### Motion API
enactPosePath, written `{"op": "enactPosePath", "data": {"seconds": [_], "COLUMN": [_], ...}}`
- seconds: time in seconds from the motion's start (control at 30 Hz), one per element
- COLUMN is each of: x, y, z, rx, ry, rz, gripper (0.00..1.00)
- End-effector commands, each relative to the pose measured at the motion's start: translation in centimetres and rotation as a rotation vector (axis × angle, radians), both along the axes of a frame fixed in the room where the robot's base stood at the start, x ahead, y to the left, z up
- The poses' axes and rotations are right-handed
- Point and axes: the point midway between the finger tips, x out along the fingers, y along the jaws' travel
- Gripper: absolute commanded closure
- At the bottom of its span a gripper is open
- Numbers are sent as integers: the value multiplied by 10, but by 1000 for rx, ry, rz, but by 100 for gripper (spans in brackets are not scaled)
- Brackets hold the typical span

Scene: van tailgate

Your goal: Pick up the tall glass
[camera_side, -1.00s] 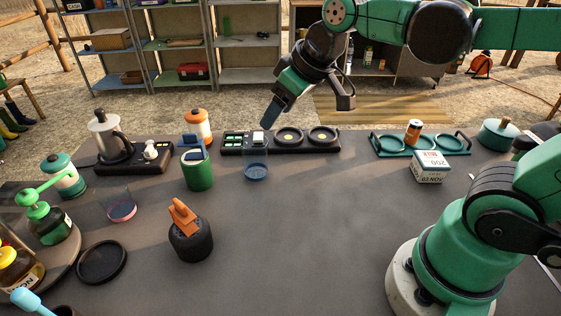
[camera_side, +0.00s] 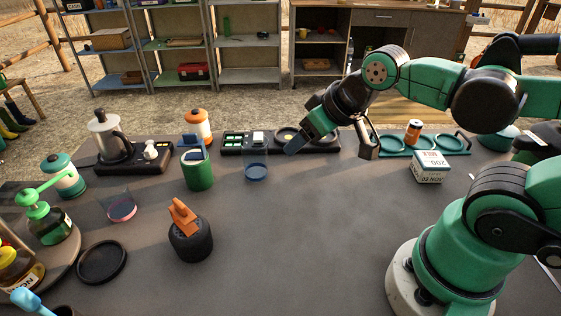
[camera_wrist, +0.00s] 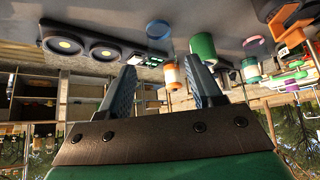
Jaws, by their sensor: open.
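Two clear glasses stand upright on the dark table; I cannot tell for sure which is the tall one. One has a pink base (camera_side: 121,210) and stands at the left; the other has a blue base (camera_side: 256,171) and stands near the middle. In the wrist view, which is upside down, the blue-based glass (camera_wrist: 158,30) and the pink-based glass (camera_wrist: 255,43) show near the top. My gripper (camera_side: 331,148) is open and empty, above the table to the right of the blue-based glass. Its two fingers (camera_wrist: 161,70) are spread with nothing between them.
A green canister (camera_side: 198,172) stands left of the blue-based glass. A black container with an orange top (camera_side: 190,240) is in front. A black tray (camera_side: 236,146) lies behind, and a green tray (camera_side: 459,146) and white box (camera_side: 429,168) are at right. The table's front middle is clear.

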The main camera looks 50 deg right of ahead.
Motion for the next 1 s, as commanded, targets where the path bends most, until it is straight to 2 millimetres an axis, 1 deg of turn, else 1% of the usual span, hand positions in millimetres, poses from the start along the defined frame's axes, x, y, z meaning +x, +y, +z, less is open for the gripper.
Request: {"op": "enactPosePath", "data": {"seconds": [0.07,0.17,0.2,0.23,0.47,0.57,0.67,0.87,1.0], "x": [0,0,0,0,0,0,0,0,11], "y": [0,0,0,0,0,0,0,0,1], "z": [0,0,0,0,1,6,18,54,47], "rx": [0,0,0,0,0,0,0,0,47], "ry": [0,0,0,0,0,0,0,0,57], "rz": [0,0,0,0,0,0,0,0,77], "gripper": [41,16,4,0,0,0,0,0,0]}}
